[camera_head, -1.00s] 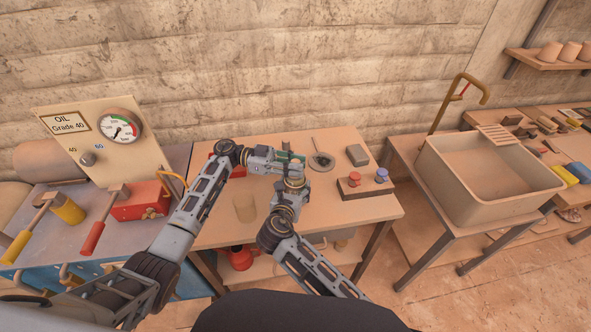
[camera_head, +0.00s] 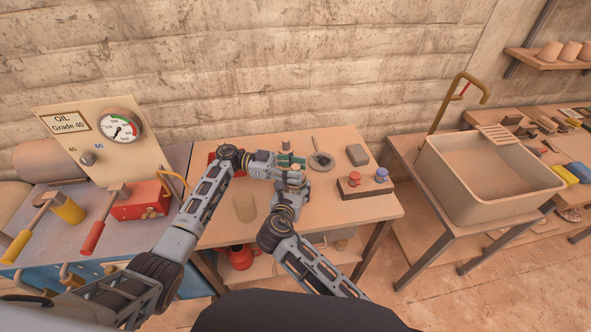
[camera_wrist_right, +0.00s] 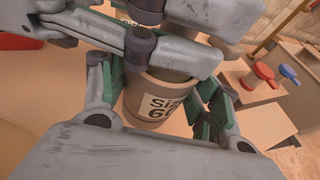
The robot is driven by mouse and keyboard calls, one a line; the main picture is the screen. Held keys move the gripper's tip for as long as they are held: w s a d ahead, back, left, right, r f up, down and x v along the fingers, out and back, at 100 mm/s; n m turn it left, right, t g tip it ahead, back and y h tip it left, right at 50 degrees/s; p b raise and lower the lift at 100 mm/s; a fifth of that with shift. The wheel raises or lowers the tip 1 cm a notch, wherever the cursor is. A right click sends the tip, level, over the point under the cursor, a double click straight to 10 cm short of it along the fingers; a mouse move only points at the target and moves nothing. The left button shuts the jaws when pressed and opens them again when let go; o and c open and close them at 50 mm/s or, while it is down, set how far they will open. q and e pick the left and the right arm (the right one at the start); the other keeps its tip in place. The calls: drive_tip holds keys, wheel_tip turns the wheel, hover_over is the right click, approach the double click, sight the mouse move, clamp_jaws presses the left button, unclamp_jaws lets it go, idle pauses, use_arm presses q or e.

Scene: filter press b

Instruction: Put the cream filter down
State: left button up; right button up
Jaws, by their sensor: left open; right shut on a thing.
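The cream filter (camera_wrist_right: 160,100) is a tan cylinder with a white label reading "Siz… 6…", cut off at its edge. In the right wrist view it sits between the green-padded fingers of my right gripper (camera_wrist_right: 165,108), which is shut on it. In the head view its pale top (camera_head: 296,169) shows over the table, mostly hidden by the grippers. My left gripper (camera_head: 291,160) is open and close beside it; its grey links cross the top of the right wrist view. I cannot tell whether the left fingers touch the filter or whether its base meets the table.
The wooden table (camera_head: 215,232) carries a tan cylinder (camera_head: 245,207), a round dark dish (camera_head: 321,161), a grey block (camera_head: 357,154), and a dark block with red and blue knobs (camera_head: 366,189). A gauge panel (camera_head: 105,140) stands left, a basin (camera_head: 490,180) right. The table's front right is clear.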

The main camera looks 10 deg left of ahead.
use_arm(q)
drive_tip(key=shift+r, duration=0.15)
drive_tip(key=a, duration=0.7)
drive_tip(key=shift+w+a, duration=0.25)
drive_tip(key=shift+w, duration=0.15)
idle(0.4)
use_arm(e)
drive_tip(key=o, duration=1.4)
drive_tip(key=shift+c, duration=0.2)
drive_tip(key=shift+s, duration=0.1)
drive_tip(key=shift+v, duration=3.65)
